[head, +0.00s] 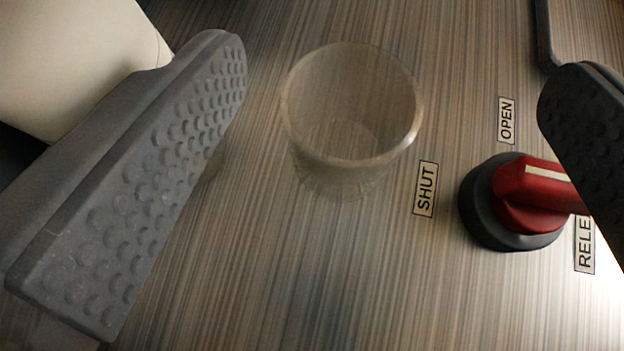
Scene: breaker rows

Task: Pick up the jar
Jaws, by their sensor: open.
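The jar (340,175) is a clear, open-topped glass vessel. It stands upright on the striped grey-brown surface, near the middle of the head view. It looks empty. My gripper (400,80) is open, with one studded dark finger at the left and the other at the right edge. The jar lies in the gap between the fingers, closer to the left finger, and neither finger appears to touch it. The right finger is partly cut off by the picture edge.
A red rotary handle (530,192) on a dark round base sits right of the jar, partly behind my right finger. Labels SHUT (425,189), OPEN (507,121) and a partly hidden RELE... (585,245) surround it. The surface (330,290) below the jar in the picture is clear.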

